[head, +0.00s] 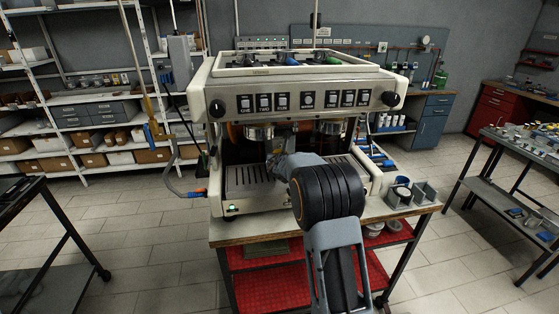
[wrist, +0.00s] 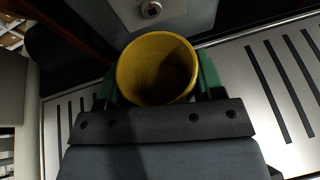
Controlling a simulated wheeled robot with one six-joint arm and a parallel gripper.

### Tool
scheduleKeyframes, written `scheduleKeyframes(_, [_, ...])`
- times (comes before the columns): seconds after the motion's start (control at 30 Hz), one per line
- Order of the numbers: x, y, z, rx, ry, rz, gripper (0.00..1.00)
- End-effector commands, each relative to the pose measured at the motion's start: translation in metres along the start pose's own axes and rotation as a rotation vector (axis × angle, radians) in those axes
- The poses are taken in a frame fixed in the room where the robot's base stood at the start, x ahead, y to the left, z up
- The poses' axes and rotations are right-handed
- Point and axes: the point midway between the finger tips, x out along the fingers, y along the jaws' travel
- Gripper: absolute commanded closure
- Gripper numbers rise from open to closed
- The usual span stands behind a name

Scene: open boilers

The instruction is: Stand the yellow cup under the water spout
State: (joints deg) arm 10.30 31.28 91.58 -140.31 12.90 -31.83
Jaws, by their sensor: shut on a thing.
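The yellow cup (wrist: 155,72) sits between the two green fingers of my gripper (wrist: 158,84) in the wrist view. My gripper is shut on the cup. The cup's open mouth shows and looks empty and dark inside. It is over the slotted drip tray (wrist: 262,92); whether its base touches the tray I cannot tell. In the head view my arm reaches into the bay of the coffee machine (head: 300,88), and it hides the cup and my fingertips. I cannot single out the water spout in either view.
Two brewing heads hang over the bay, one at left (head: 258,132) and one at right (head: 330,127). The slotted tray (head: 248,176) shows bare on the left. A grey holder with cups (head: 412,194) stands on the bench at right.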

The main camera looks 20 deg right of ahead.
Motion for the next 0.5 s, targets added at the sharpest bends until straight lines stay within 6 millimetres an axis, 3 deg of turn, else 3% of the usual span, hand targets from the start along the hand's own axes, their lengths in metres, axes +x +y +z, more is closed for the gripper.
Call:
scheduleKeyframes(0.13, [0.0016,-0.0002,-0.0039,0.001,0.0,0.0,0.66])
scheduleKeyframes(0.17, [0.0012,-0.0002,-0.0029,0.001,0.0,0.0,0.36])
scheduleKeyframes(0.4, [0.0009,-0.0002,-0.0024,0.0,0.0,0.0,0.13])
scheduleKeyframes(0.5, [0.0009,-0.0002,-0.0023,0.0,0.0,0.0,0.13])
